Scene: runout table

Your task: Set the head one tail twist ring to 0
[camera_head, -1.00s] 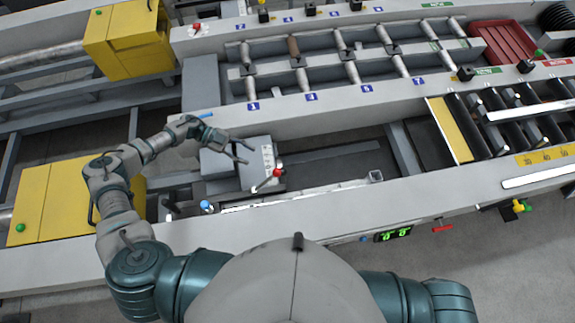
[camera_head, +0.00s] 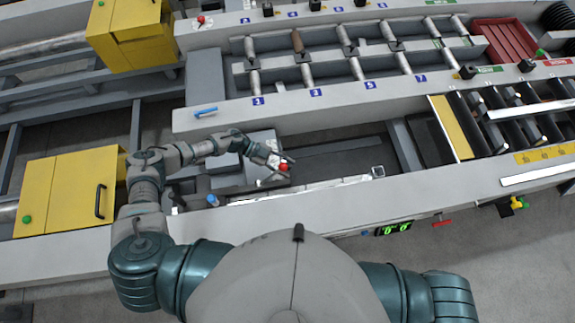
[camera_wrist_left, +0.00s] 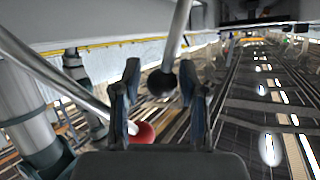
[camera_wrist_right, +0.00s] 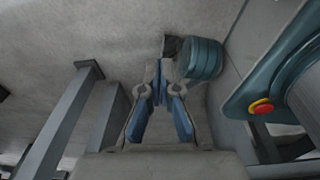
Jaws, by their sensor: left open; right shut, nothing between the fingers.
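My left gripper (camera_head: 282,166) is open over the grey block (camera_head: 262,142) with a scale in the near bay. A red ball knob (camera_head: 284,167) shows at its fingers. In the left wrist view a black ball on a rod (camera_wrist_left: 162,82) shows between the open fingers, and the red ball (camera_wrist_left: 145,132) sits low by the left finger; I cannot tell whether either is touched. I cannot make out which part is the tail twist ring of head one; it may be hidden. My right gripper (camera_wrist_right: 160,85) is shut and empty, seen only in the right wrist view.
A blue knob (camera_head: 213,199) stands left of the near bay. Yellow boxes (camera_head: 70,190) stand at the left. Rollers (camera_head: 500,115) lie at the right. The dark bay floor (camera_head: 340,158) right of the block is clear.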

